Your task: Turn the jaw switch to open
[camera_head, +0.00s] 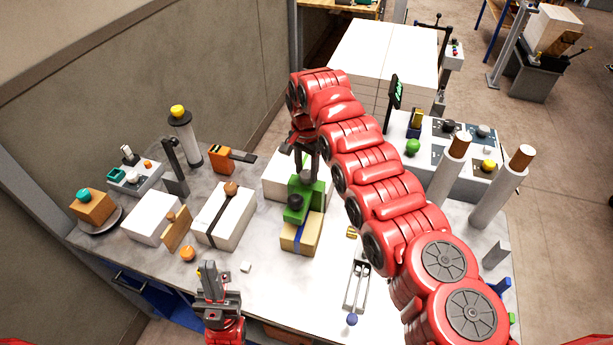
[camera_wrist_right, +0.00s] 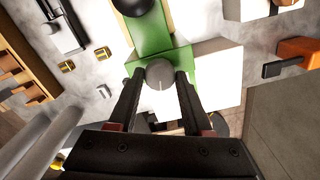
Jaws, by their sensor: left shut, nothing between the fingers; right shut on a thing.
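A green fixture (camera_head: 314,190) stands near the middle of the table, on or against a tan block with a blue strap (camera_head: 298,236). It carries a black knob (camera_head: 296,202). In the right wrist view the green fixture (camera_wrist_right: 153,38) also bears a grey round knob (camera_wrist_right: 160,74), with a thin pale line on its face. My right gripper (camera_wrist_right: 160,82) is shut on this grey knob, one finger on each side. In the head view my right gripper (camera_head: 307,155) comes down behind the green fixture. My left gripper (camera_head: 209,272) is shut and empty at the table's front edge.
A slide with a blue-knobbed lever (camera_head: 352,320) is at the front right. Grey posts with brown tops (camera_head: 510,185) and a control panel (camera_head: 465,150) stand right of my arm.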

